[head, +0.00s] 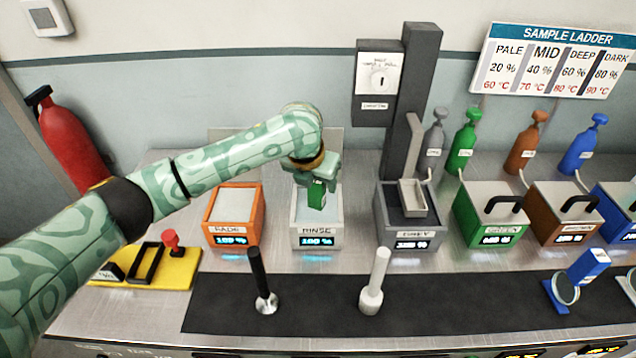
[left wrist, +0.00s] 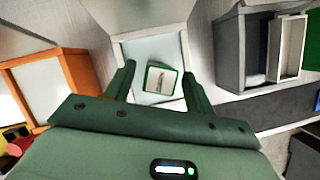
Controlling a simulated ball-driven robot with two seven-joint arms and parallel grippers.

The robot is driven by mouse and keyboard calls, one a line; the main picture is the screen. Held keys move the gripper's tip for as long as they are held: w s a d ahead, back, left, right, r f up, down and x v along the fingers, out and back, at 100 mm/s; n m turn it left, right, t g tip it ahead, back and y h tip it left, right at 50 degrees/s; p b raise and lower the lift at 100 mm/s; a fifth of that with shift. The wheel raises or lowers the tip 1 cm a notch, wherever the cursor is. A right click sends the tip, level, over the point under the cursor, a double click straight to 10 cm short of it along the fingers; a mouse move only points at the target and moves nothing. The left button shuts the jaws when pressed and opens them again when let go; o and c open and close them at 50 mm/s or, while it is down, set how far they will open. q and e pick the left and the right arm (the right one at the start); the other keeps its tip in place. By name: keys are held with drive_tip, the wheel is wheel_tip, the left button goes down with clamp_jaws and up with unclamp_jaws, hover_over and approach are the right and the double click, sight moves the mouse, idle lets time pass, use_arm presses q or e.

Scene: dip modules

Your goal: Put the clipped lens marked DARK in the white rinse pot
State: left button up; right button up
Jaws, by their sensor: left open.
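My left gripper (head: 318,180) is open above the white rinse pot (head: 317,238), which is marked RINSE and reads 100 %. A green clip (head: 317,194) shows just below the gripper, at the pot's opening. In the left wrist view, the green clip (left wrist: 164,79) lies between the open fingers (left wrist: 160,85) with gaps on both sides, over the pale inside of the rinse pot (left wrist: 125,47). The marking on its label is too small to read. Its lens is hidden, and I cannot tell whether the clip rests in the pot. My right gripper is not in view.
An orange FADE pot (head: 234,222) stands left of the rinse pot and a grey pot (head: 405,228) right of it. Green (head: 490,220) and brown (head: 566,215) pots stand further right. A blue-clipped lens (head: 575,280) stands on the black mat (head: 450,305). Two upright handles stand at the mat.

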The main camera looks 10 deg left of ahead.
use_arm(q)
drive_tip(key=p+v, duration=0.2)
drive_tip(key=v, duration=0.7)
drive_tip(key=shift+p, duration=0.4)
